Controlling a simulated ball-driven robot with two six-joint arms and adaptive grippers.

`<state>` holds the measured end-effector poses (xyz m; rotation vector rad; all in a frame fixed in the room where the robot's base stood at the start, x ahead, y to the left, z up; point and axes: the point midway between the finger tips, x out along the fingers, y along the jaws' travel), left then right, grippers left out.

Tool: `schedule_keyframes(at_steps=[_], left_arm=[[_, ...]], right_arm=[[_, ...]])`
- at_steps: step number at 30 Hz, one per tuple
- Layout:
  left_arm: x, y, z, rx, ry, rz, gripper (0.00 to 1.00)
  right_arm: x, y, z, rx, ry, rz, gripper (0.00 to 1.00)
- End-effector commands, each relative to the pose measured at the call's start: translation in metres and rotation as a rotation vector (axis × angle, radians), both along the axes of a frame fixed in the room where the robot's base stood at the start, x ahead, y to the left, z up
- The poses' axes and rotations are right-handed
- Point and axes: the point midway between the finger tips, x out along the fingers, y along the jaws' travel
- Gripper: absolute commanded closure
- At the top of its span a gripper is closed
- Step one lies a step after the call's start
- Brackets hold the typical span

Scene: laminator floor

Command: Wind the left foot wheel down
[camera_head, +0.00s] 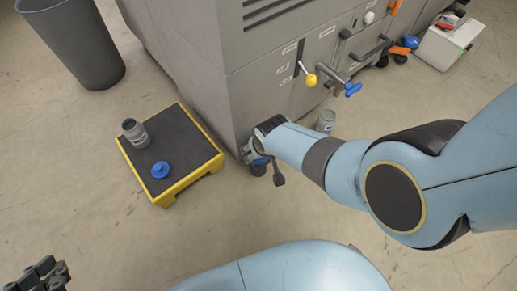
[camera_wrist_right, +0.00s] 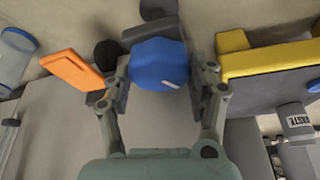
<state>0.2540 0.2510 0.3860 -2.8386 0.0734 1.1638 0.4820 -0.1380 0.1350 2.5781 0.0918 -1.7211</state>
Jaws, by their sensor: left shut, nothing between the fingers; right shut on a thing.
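The left foot wheel, a blue knob with a small white mark (camera_wrist_right: 158,62), sits low at the machine's near corner. My right gripper (camera_wrist_right: 160,80) is shut on it, one finger on each side, in the right wrist view. In the head view only a bit of the blue wheel (camera_head: 259,161) shows under my right wrist. An orange lever (camera_wrist_right: 70,70) and a dark round caster (camera_wrist_right: 107,53) are beside the wheel in the wrist view. My left gripper (camera_head: 42,274) is shut and empty at the lower left corner, away from the machine.
A black-topped yellow step (camera_head: 182,145) stands left of the wheel, holding a grey pot (camera_head: 136,133) and a blue knob-like piece (camera_head: 160,170). A dark bin (camera_head: 72,45) is at upper left. The grey machine (camera_head: 200,60) fills the back. Floor in front is clear.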

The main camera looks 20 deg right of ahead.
Motion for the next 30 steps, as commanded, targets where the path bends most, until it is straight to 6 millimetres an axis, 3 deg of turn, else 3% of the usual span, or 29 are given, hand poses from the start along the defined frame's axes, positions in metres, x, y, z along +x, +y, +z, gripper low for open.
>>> schedule_keyframes(at_steps=[1, 2, 4, 17, 30], left_arm=[[-0.0002, 0.0, -0.0004, 0.0, 0.001, 0.0, 1.0], [-0.0002, 0.0, -0.0004, 0.0, 0.001, 0.0, 1.0], [-0.0003, 0.0, -0.0004, 0.0, 0.001, 0.0, 1.0], [0.0006, 0.0, 0.0002, 0.0, -0.001, 0.0, 1.0], [-0.0024, 0.0, -0.0084, 0.0, 0.009, 0.0, 1.0]], right_arm=[[-0.001, -0.0005, -0.0009, 0.001, 0.002, -0.002, 0.73], [-0.001, -0.0005, -0.0009, 0.001, 0.002, -0.002, 0.39], [-0.001, -0.0005, -0.0009, 0.001, 0.002, -0.002, 0.29], [-0.0002, -0.0009, -0.0001, 0.0, 0.001, 0.037, 0.29], [-0.0003, -0.0027, -0.0026, 0.001, 0.002, 0.409, 0.29]])
